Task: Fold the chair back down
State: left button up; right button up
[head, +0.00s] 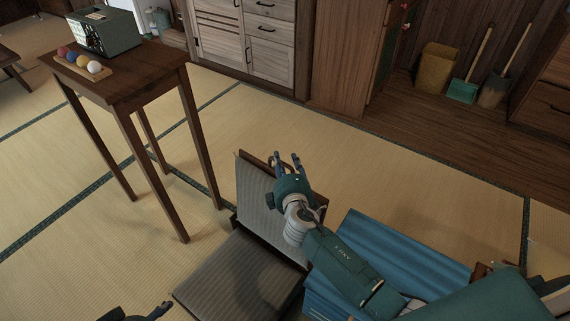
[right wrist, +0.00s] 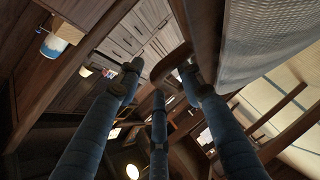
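The low floor chair stands on the tatami at bottom centre of the head view. Its grey padded back (head: 262,200) with dark wooden frame stands raised from the flat grey seat (head: 240,277). The padded back also shows at the upper right of the right wrist view (right wrist: 265,45). My right gripper (head: 288,160) is at the back's upper right side, its fingers spread. In the right wrist view a curved wooden piece (right wrist: 165,65) shows between the fingers; contact is unclear. My left gripper (head: 148,313) is at the bottom edge, mostly cut off.
A wooden table (head: 130,85) with a green box (head: 105,30) and several coloured balls stands at the upper left. A blue ribbed object (head: 400,245) lies right of the chair. Cabinets and cleaning tools line the back.

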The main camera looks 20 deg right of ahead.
grip_shut()
dwell(0.3)
